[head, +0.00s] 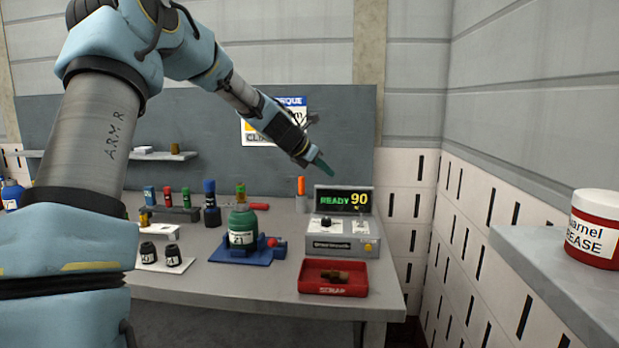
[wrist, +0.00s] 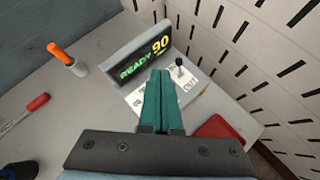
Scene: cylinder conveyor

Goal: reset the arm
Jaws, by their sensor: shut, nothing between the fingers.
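My gripper (head: 323,167) is in the air above the bench in the head view, at the end of my raised arm. In the wrist view the two green fingers of my gripper (wrist: 160,75) lie together, with nothing between them. Behind the fingers is the control box (head: 342,240), whose screen (head: 343,201) reads READY 90. The screen also shows in the wrist view (wrist: 142,62). The fingers are apart from the box and hide part of its panel in the wrist view.
On the bench (head: 190,287) are a green cylinder in a blue fixture (head: 239,254), a red scrap tray (head: 311,288) holding a brown piece, an orange-topped marker (head: 301,190) and dark caps (head: 173,255). A grease tub (head: 594,225) stands on the right ledge (head: 540,265).

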